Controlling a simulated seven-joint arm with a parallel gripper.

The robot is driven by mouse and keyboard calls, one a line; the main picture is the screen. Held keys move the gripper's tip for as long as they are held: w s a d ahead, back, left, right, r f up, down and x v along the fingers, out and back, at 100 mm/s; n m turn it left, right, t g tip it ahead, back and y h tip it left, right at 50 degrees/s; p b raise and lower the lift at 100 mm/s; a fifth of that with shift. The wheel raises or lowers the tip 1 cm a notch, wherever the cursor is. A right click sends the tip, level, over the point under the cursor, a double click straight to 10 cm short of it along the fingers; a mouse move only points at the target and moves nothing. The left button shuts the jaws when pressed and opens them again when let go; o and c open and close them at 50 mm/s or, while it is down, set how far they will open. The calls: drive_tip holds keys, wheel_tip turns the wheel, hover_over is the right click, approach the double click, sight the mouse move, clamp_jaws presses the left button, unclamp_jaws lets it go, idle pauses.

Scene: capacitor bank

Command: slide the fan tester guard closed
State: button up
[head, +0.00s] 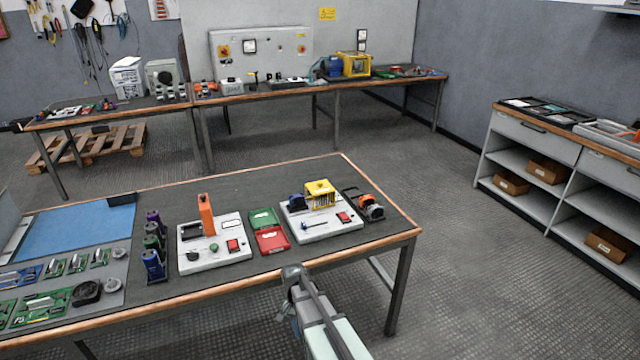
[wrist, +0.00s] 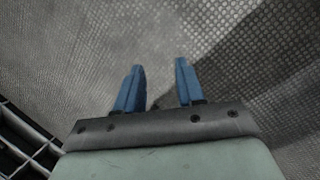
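A white tester base (head: 318,230) stands near the right end of the near bench in the head view. A yellow slatted guard (head: 320,190) sits on its rear part. A blue part (head: 297,201) is just left of the guard, and a red switch (head: 343,217) is at the base's front right. I cannot tell exactly how far the guard is slid. My gripper (wrist: 158,88) is open and empty in the wrist view, its two blue fingers apart above bare floor. My arm shows in front of the near bench's edge in the head view; the fingers are not discernible there.
Left of the tester are an open green-and-red case (head: 273,239) and a white board with an orange upright (head: 206,215). An orange-and-black tool (head: 371,207) lies close on its right. Another yellow frame (head: 356,64) stands on the far bench. The bench's rear middle is clear.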

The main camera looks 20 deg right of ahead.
drive_tip(key=w+d+r+m+t, duration=0.1)
drive_tip(key=w+d+r+m, duration=0.25)
drive_tip(key=w+r, duration=1.05)
wheel_tip(320, 180, up, 22)
drive_tip(key=m+t, duration=0.2)
drive_tip(key=m, duration=0.4)
hover_over(319, 181)
drive_tip(key=shift+s+d+f, duration=0.1)
drive_tip(key=shift+f, duration=2.2)
drive_tip(key=shift+s+f, duration=0.1)
drive_tip(key=shift+f, duration=2.15)
drive_tip(key=shift+c, duration=0.2)
clamp_jaws()
